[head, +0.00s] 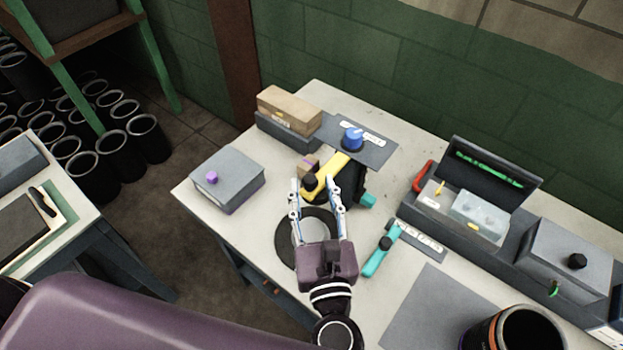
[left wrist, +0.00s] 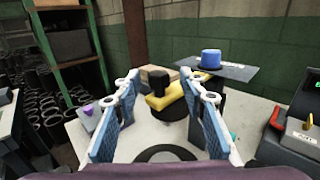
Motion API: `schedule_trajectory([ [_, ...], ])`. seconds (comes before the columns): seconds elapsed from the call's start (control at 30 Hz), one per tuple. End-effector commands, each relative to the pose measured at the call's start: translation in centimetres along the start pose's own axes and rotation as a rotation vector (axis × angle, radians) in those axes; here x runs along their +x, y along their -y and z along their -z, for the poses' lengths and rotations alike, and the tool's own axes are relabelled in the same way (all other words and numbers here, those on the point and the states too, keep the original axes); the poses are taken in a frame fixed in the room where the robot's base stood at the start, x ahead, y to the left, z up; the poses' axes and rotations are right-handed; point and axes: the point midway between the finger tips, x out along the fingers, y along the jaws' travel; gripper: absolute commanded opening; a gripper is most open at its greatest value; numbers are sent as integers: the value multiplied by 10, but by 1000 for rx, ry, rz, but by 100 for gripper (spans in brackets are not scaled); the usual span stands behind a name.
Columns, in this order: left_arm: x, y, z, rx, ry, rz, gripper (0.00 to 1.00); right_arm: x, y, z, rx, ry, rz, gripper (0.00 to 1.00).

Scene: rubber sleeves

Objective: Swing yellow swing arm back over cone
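The yellow swing arm (head: 335,171) lies over the table with a black knob (head: 310,181) at its near end. In the left wrist view the yellow arm (left wrist: 183,94) and its upright black knob (left wrist: 159,80) show between and beyond my fingers. My left gripper (head: 315,187) is open, with its fingers spread to either side of the knob in the head view; I see no clear contact. A black ring (head: 283,242) around a pale disc lies below the gripper, partly covered by it. I cannot make out a cone. My right gripper is not in view.
A blue knob (head: 352,139) stands behind the yellow arm. A grey box with a purple knob (head: 212,178) is at left, a cardboard box (head: 289,108) behind. A teal-handled tool (head: 381,252) lies at right, near an open dark case (head: 490,175). A dark cup (head: 520,335) stands front right.

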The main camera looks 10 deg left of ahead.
Motion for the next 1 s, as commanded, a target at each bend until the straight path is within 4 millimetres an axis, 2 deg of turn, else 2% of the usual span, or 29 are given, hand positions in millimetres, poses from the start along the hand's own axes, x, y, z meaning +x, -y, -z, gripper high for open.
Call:
schedule_trajectory([
  [0.2, -49, 1, 1, 1, -3, 3, 38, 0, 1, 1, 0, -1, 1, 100],
  [0.4, -81, 1, 1, 1, -3, 3, 38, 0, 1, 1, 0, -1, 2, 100],
  [0.6, -92, 1, 0, -1, -1, 1, 38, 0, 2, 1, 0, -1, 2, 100],
  [1.0, -92, 1, 0, 0, 0, 1, 38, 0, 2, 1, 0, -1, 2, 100],
])
